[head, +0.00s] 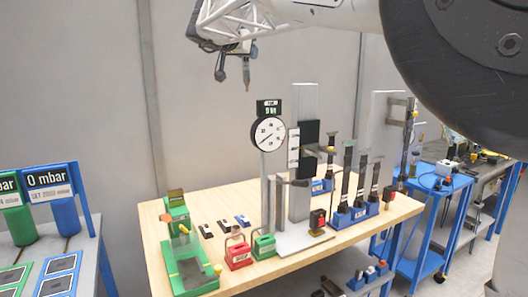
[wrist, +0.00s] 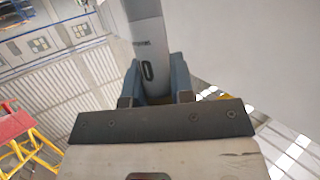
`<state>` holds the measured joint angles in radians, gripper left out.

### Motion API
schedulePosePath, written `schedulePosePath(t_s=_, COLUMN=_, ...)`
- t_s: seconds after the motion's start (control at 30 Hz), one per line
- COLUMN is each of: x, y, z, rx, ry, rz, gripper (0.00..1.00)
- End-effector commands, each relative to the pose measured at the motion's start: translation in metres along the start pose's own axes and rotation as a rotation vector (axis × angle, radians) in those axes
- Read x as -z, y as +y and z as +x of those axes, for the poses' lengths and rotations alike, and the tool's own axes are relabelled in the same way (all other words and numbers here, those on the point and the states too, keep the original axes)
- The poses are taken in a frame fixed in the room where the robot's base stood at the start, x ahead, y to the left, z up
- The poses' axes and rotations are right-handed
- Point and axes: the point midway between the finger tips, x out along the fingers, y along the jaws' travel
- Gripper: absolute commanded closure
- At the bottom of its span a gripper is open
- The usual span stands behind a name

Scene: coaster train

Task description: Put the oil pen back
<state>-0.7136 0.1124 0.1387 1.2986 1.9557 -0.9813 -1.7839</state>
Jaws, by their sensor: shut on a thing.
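My gripper (head: 247,52) is at the top of the head view, high above the back of the wooden bench. It is shut on a slim grey pen-like thing, which I take for the oil pen (head: 246,75). The pen hangs nearly upright with its narrow tip down, touching nothing below. In the wrist view, the blue-grey fingers (wrist: 158,82) close on both sides of the pen's grey body (wrist: 148,42), which bears dark print. I cannot tell which holder belongs to the pen.
The wooden bench (head: 320,248) carries a dial gauge stand (head: 268,133), a green fixture (head: 190,270), red (head: 238,255) and green (head: 264,246) blocks, and tall dark tools in blue holders (head: 345,218). The upright column (head: 303,105) rises right of the gauge. Wall space around my gripper is free.

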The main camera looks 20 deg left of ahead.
Motion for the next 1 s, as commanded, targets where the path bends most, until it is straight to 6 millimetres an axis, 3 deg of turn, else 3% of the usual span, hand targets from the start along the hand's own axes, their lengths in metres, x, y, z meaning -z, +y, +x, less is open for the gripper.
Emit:
schedulePosePath(t_s=0.2, x=-0.074, y=-0.042, z=0.019, rx=0.096, ry=-0.022, rz=-0.040, gripper=1.00)
schedulePosePath(t_s=0.5, x=-0.177, y=-0.082, z=0.054, rx=0.188, ry=-0.044, rz=-0.079, gripper=1.00)
schedulePosePath(t_s=0.77, x=-0.267, y=-0.101, z=0.095, rx=0.227, ry=-0.061, rz=-0.098, gripper=1.00)
schedulePosePath(t_s=1.0, x=-0.346, y=-0.104, z=0.141, rx=0.232, ry=-0.075, rz=-0.106, gripper=1.00)
